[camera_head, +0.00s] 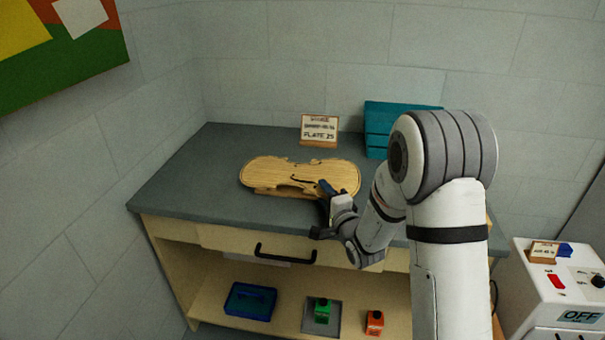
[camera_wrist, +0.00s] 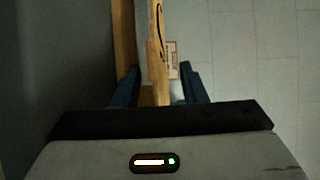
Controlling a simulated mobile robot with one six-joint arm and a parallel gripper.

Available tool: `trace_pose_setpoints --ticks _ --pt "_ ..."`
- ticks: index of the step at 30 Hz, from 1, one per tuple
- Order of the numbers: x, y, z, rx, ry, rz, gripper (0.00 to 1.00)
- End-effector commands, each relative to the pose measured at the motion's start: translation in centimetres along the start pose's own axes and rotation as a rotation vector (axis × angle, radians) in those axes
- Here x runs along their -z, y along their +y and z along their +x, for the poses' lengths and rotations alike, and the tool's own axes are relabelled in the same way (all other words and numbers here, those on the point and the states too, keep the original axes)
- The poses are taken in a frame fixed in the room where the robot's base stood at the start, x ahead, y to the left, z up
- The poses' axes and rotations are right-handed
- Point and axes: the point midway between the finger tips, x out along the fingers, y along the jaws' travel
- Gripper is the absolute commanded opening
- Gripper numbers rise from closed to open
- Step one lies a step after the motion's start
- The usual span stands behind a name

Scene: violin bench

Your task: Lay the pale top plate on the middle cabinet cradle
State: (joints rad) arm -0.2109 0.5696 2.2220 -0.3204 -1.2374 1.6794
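The pale, violin-shaped top plate (camera_head: 290,174) lies flat on the grey bench top, seemingly raised on a wooden support (camera_head: 268,190) that shows along its near edge. My gripper (camera_head: 326,190) is at the plate's near right edge. In the wrist view the plate (camera_wrist: 155,50) stands edge-on between the two blue fingers of my gripper (camera_wrist: 158,88). A gap shows between the plate and the right finger, so the gripper looks open around the edge. A second wooden strip (camera_wrist: 125,40) runs beside the left finger. I cannot make out a middle cabinet cradle.
A small sign (camera_head: 319,130) and teal boxes (camera_head: 385,125) stand at the back of the bench (camera_head: 190,180). Below are a drawer handle (camera_head: 285,255), a blue tray (camera_head: 250,301), and green and orange items on the shelf. A white machine (camera_head: 550,290) stands at right. The bench's left side is clear.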

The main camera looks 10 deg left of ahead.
Motion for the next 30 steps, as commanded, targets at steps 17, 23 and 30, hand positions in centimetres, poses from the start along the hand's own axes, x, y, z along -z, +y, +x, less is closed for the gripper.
trace_pose_setpoints --ticks 17,23,30 --pt "-0.08 -0.02 1.53 0.0 -0.001 0.0 0.23" --pt "-0.1 -0.02 1.53 0.0 -0.001 -0.001 0.07" --pt "-0.13 -0.01 1.53 0.0 -0.001 0.0 0.0"
